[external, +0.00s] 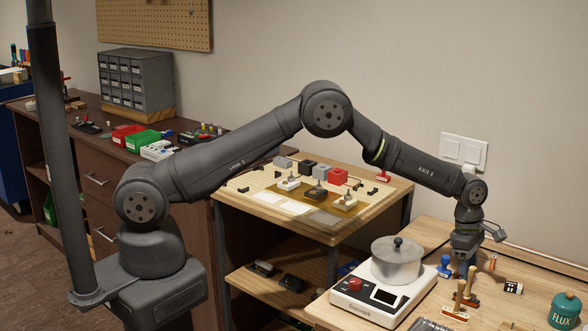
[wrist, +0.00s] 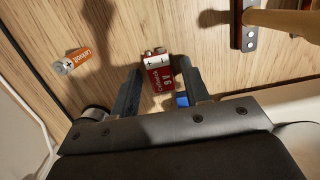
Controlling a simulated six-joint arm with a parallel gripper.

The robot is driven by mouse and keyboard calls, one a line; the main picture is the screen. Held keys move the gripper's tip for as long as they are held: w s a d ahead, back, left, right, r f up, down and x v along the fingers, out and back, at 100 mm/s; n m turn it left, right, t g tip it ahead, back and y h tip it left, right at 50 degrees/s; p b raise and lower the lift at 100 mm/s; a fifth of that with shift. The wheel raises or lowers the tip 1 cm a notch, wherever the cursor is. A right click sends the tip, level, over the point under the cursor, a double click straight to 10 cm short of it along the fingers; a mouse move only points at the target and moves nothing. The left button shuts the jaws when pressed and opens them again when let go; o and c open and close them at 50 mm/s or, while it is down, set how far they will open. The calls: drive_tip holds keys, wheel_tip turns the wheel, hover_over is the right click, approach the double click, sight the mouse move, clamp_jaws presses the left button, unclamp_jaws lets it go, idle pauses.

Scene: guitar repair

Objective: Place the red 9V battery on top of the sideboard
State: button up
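The red and white 9V battery (wrist: 158,73) lies on the wooden bench top in the wrist view, terminals pointing away from me. My gripper (wrist: 162,82) has its two fingers spread, one on each side of the battery. The fingers look apart from it, though contact is hard to judge. The sideboard (external: 97,163) is the long dark brown cabinet with drawers at the left.
An orange and silver cell (wrist: 73,61) lies left of the battery. A scale (external: 383,297) with a metal pot (external: 397,261) stands beside my gripper, near a wooden-handled tool (external: 459,301) and a green flux jar (external: 566,309). The sideboard carries a drawer cabinet (external: 136,82) and red and green bins.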

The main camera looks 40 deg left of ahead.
wheel_tip(320, 180, up, 12)
drive_tip(key=a, duration=0.1)
drive_tip(key=shift+a+f, duration=0.25)
drive_tip(key=shift+a, duration=0.15)
drive_tip(key=shift+r, duration=0.35)
drive_tip(key=shift+c, duration=0.6)
drive_tip(key=shift+r, duration=0.1)
